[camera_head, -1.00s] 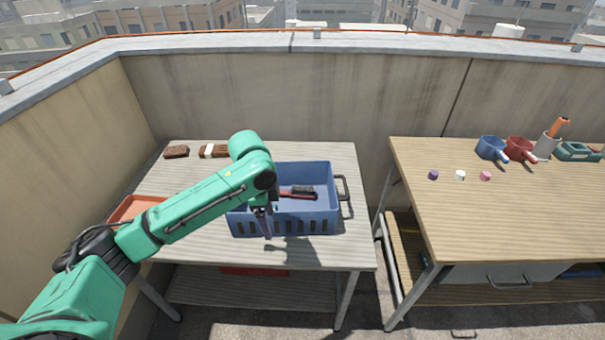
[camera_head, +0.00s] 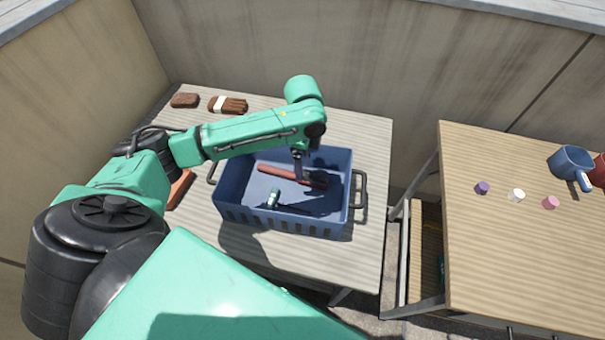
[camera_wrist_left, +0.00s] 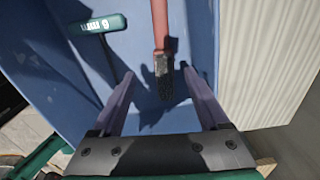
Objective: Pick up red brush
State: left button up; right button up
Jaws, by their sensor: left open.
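The red brush (camera_head: 277,173) lies in the blue basket (camera_head: 238,217) on the left table. In the left wrist view, its red handle (camera_wrist_left: 160,25) points away and its dark bristle end (camera_wrist_left: 164,76) faces me. My left gripper (camera_head: 299,178) reaches down into the basket from above, close to the bristle end. In the left wrist view, its two purple fingers (camera_wrist_left: 158,74) are open, with the bristle end between and slightly below their tips. I cannot tell whether they touch it. My right gripper is not in view.
A green-handled hex key (camera_head: 273,197) marked 6 mm lies beside the brush in the basket. Brown blocks (camera_head: 228,105) lie at the table's back. Small caps (camera_head: 516,195) and a blue mug (camera_head: 570,163) stand on the right table.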

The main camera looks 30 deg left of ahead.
aim_at(310, 178)
pick_arm(q)
jog(key=f, duration=0.6)
jog(key=shift+w+a+f, duration=0.15)
jog(key=shift+w+f, duration=0.1)
jog(key=shift+f, duration=0.25)
grip_shut()
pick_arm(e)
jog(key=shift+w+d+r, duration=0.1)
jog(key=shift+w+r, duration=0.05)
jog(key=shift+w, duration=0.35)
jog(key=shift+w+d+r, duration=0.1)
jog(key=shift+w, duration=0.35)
